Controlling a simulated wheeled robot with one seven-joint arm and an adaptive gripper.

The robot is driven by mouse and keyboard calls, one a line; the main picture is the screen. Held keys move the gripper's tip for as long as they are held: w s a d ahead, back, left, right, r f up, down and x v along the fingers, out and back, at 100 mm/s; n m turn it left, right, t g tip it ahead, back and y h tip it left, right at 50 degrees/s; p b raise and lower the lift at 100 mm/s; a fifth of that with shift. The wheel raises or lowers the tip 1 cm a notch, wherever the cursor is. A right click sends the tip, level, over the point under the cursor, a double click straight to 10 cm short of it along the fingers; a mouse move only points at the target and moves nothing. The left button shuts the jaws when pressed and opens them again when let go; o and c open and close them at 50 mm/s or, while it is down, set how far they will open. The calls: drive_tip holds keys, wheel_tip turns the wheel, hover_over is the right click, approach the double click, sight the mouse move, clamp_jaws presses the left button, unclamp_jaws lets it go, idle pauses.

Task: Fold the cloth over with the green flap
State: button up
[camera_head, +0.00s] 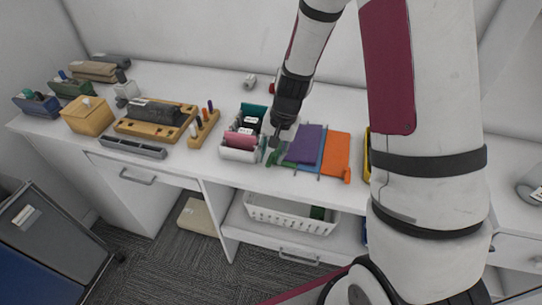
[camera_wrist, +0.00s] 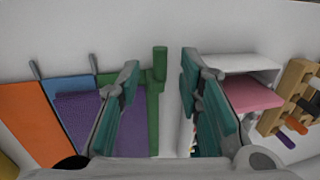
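The cloth lies on the white counter, with an orange panel (camera_head: 336,154), a blue panel (camera_head: 318,162) and a purple piece (camera_head: 304,144) lying over part of the blue. Its green flap (camera_head: 284,159) is at the left edge. In the wrist view, the green flap (camera_wrist: 154,115) has a thick upright end tab (camera_wrist: 160,62). My gripper (camera_head: 274,147) is over the flap's left side. Its teal fingers (camera_wrist: 160,72) are apart, with the green tab showing between them, nearer the left finger. I cannot tell whether they touch it. The left finger hides part of the purple and green.
A caddy with a pink item (camera_head: 241,139) stands close left of my gripper. A wooden block with pegs (camera_head: 204,128) and a wooden tray (camera_head: 157,122) are farther left. A white basket (camera_head: 291,213) sits on the shelf below. The counter behind the cloth is mostly clear.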

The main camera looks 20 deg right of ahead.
drive_tip(key=shift+w+a+f, duration=0.1)
drive_tip(key=shift+a+f, duration=0.05)
drive_tip(key=shift+f, duration=0.7)
clamp_jaws()
